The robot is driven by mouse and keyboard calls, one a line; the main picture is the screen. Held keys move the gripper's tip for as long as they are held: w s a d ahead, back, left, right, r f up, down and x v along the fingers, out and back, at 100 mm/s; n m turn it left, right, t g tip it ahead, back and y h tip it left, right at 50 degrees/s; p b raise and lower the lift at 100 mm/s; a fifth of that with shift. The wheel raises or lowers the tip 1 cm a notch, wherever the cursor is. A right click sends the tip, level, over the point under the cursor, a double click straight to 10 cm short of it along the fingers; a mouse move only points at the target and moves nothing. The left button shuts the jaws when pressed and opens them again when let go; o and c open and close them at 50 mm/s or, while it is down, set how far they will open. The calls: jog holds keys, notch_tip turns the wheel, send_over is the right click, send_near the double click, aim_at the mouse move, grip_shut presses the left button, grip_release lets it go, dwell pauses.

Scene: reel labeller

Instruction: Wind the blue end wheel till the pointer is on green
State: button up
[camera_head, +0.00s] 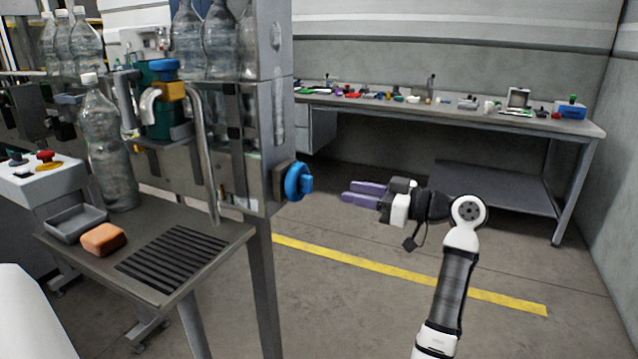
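The blue end wheel (297,181) sits on the right end of the grey machine frame, facing right. My gripper (354,193) is to the right of the wheel, with its purple fingers pointing left at it. The two fingers are spread with a gap between them, and nothing is between them. A clear gap separates the fingertips from the wheel. I cannot make out the pointer or a green mark in this view.
A small table (215,232) with a black grille, a grey tray (75,222), an orange sponge (104,238) and a clear bottle (107,150) stands left of the wheel. A cluttered workbench (560,126) is behind. Floor around the yellow line (400,272) is clear.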

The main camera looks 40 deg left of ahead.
aim_at(312, 183)
jog(key=p+x, duration=0.1)
jog(key=x, duration=0.8)
jog(key=shift+a+p, duration=0.35)
jog(key=shift+c, duration=0.2)
grip_shut()
jog(key=shift+m, duration=0.4)
